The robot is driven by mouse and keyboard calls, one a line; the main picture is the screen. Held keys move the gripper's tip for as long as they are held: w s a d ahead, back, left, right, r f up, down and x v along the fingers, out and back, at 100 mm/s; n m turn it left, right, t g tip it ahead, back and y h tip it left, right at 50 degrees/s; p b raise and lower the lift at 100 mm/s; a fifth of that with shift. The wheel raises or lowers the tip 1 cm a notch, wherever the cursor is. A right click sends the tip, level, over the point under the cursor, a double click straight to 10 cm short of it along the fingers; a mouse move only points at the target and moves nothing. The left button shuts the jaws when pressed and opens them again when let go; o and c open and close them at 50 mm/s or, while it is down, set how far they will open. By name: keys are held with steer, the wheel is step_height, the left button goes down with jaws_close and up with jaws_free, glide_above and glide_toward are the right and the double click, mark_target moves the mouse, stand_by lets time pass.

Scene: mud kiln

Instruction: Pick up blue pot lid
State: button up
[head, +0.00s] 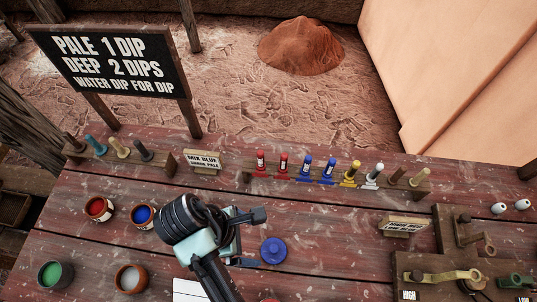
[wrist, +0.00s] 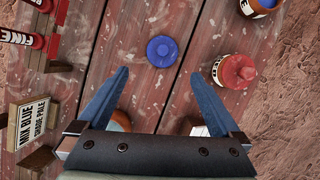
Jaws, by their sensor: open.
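The blue pot lid (head: 273,250) is a round disc with a knob, lying on the red-brown plank table. In the wrist view the lid (wrist: 162,51) shows whole, just beyond the gap between my fingertips and near its middle. My gripper (head: 254,238) is open and empty, left of the lid in the head view. In the wrist view my gripper (wrist: 158,76) has its two blue-grey fingers spread wider than the lid. The fingers do not appear to touch it.
Pots of red (head: 98,208), blue (head: 144,215), green (head: 55,273) and pale (head: 131,278) stand at left. A rack of coloured tools (head: 328,172) runs behind. A red-topped pot (wrist: 235,72) stands close to the lid. Wooden fixtures (head: 440,262) fill the right.

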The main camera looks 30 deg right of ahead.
mark_target(274, 248)
steer(key=x, duration=0.4)
steer(key=b+x, duration=0.1)
steer(key=x, duration=0.1)
steer(key=shift+s+d+f, duration=0.25)
steer(key=shift+s+f, duration=0.05)
steer(key=shift+s, duration=0.05)
steer(key=shift+x, duration=3.05)
steer(key=shift+d, duration=0.1)
steer(key=shift+c, duration=0.3)
steer(key=shift+r, duration=0.1)
steer(key=c, duration=1.1)
step_height(274, 248, up, 10)
steer(key=shift+p, duration=0.5)
steer(key=shift+s+r+p, duration=0.1)
steer(key=shift+p, duration=0.4)
